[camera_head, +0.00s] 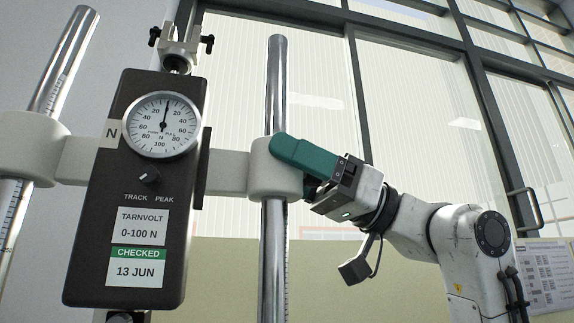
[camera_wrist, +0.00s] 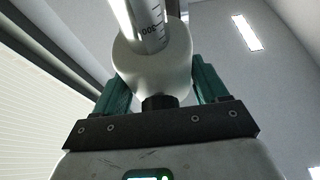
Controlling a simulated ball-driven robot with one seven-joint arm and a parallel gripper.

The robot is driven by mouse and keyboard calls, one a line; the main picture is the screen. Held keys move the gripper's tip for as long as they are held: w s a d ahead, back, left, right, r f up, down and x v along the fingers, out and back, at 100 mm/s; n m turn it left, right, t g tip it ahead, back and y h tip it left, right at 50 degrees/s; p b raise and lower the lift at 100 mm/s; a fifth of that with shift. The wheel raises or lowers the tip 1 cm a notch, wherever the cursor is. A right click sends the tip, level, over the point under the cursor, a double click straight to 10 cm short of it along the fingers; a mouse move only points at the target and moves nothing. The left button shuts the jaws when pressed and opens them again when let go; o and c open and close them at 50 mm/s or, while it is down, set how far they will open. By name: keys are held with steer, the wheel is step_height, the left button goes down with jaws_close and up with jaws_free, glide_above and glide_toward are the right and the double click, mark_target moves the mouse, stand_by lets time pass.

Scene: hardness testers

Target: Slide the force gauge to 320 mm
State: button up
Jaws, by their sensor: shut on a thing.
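The force gauge (camera_head: 135,190) is a dark box with a round white dial (camera_head: 161,124) and labels reading 0-100 N and CHECKED 13 JUN. A crossbar with white collars carries it between two steel columns. My gripper (camera_head: 290,160), with teal fingers, is shut on the right white collar (camera_head: 262,172). In the wrist view the fingers lie on both sides of this collar (camera_wrist: 150,62), with a black knob (camera_wrist: 159,102) between them. The exact height reading is unclear.
The left column (camera_head: 62,65) also bears a scale and passes through the left collar (camera_head: 28,148). A clamp with black thumbscrews (camera_head: 180,42) sits above the gauge. Tall windows stand behind. A printed notice (camera_head: 543,280) hangs at the lower right.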

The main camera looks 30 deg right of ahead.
steer(key=o, duration=1.4)
steer(key=b+v, duration=0.2)
steer(key=v, duration=0.8)
steer(key=shift+d+f+b, duration=0.15)
steer(key=shift+d+b, duration=0.15)
steer(key=shift+d, duration=0.05)
